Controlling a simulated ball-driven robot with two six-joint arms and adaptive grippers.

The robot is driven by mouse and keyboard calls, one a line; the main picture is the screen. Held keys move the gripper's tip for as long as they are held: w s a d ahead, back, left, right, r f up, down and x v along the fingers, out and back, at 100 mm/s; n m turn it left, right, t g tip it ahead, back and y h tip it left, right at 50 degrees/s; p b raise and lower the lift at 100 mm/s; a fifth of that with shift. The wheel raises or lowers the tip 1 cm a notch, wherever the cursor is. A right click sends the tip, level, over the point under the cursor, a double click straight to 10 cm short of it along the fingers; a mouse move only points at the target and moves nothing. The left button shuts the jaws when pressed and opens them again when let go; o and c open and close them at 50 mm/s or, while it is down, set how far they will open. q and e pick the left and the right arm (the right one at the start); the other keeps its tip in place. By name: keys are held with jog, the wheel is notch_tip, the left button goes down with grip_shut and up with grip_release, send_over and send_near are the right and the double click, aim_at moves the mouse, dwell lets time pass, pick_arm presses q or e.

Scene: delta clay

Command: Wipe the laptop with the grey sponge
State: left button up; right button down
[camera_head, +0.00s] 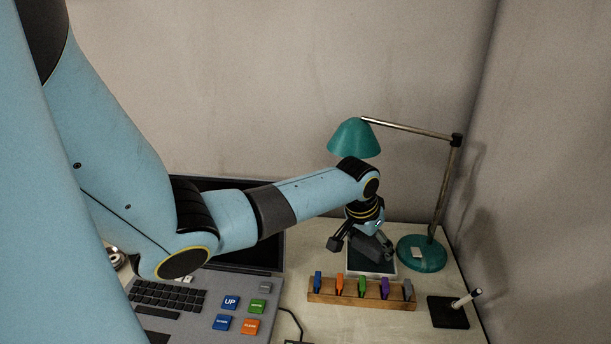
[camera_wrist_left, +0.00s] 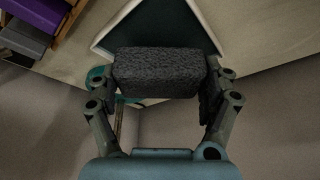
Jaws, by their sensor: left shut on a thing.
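The laptop (camera_head: 207,305) stands open at the lower left of the head view, with a dark keyboard and large coloured keys on its grey deck. My left arm crosses in front of its dark screen and hides much of it. My left gripper (camera_head: 362,244) is to the right of the laptop, over a dark white-rimmed pad (camera_head: 385,269). In the left wrist view the gripper (camera_wrist_left: 157,82) is shut on the dark grey sponge (camera_wrist_left: 157,72), which lies crosswise between the fingers. I cannot tell whether the sponge touches the pad. My right gripper is not in view.
A wooden rack (camera_head: 335,296) with several coloured blocks stands in front of the pad. A teal lamp (camera_head: 422,253) stands to the right, its shade above the gripper. A black holder (camera_head: 447,313) with a pen is at the front right. A cable runs beside the laptop.

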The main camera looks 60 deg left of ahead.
pick_arm(q)
notch_tip(320, 180, up, 6)
jog(key=p, duration=0.5)
jog(key=shift+r, duration=0.1)
notch_tip(320, 180, down, 6)
jog(key=b, duration=0.4)
jog(key=shift+r+b, duration=0.1)
jog(key=shift+b, duration=0.25)
jog(key=shift+r+p, duration=1.05)
jog(key=shift+r, duration=0.05)
